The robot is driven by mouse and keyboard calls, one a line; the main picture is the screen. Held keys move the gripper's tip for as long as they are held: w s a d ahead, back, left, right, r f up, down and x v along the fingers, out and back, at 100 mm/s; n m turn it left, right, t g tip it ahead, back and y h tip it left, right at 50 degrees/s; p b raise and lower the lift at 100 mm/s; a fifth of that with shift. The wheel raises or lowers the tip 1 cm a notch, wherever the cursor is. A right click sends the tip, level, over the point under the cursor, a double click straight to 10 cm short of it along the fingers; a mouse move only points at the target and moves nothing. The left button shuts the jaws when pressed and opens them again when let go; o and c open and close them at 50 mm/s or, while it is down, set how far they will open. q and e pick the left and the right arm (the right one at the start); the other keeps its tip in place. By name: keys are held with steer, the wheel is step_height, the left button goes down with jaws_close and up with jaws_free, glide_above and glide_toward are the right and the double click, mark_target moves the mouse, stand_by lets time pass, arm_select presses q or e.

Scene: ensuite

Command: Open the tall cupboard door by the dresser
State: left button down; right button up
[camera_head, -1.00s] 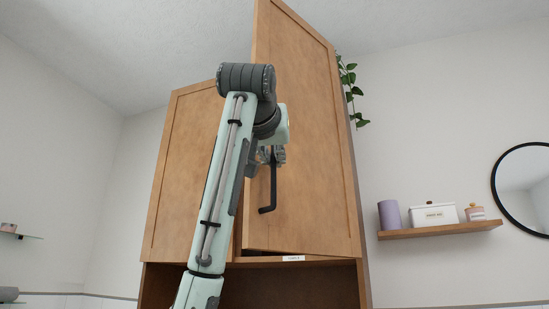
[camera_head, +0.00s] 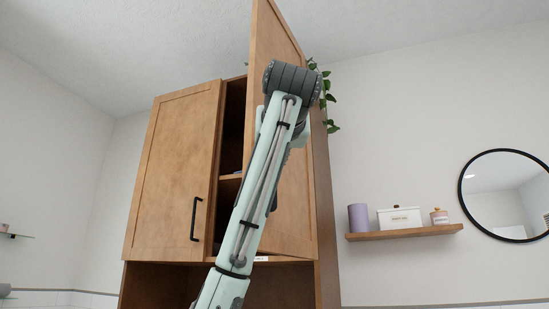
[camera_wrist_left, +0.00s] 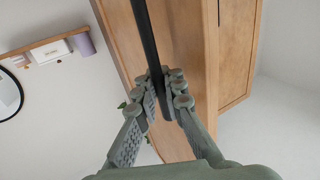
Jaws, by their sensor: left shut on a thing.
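The wooden cupboard's right door (camera_head: 292,205) stands partly open, swung out toward me. A dark gap with an inner shelf (camera_head: 230,177) shows between it and the shut left door (camera_head: 178,175). In the left wrist view my left gripper (camera_wrist_left: 166,98) has its fingers closed around the black bar handle (camera_wrist_left: 147,35) of the right door. In the head view my left arm crosses in front of the door and hides the gripper and most of that handle. My right gripper is not in view.
The left door has its own black handle (camera_head: 195,219). An open niche lies below the doors. To the right are a wall shelf (camera_head: 405,233) with a purple cylinder (camera_head: 358,217) and a white box (camera_head: 399,218), and a round mirror (camera_head: 507,196). A trailing plant (camera_head: 328,105) hangs behind the door.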

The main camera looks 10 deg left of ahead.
arm_select(q)
steer(key=shift+d+f+y, duration=0.1)
steer(key=shift+d+y, duration=0.2)
steer(key=shift+d, duration=0.15)
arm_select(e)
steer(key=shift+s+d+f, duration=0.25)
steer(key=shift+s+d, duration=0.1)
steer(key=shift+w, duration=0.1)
arm_select(q)
steer(key=c, duration=1.7)
jaws_free()
steer(key=shift+s+a, duration=0.1)
steer(key=shift+s, duration=0.1)
steer(key=shift+o, duration=0.4)
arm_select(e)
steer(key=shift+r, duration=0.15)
arm_select(q)
steer(key=v, duration=1.2)
steer(key=shift+r, duration=0.25)
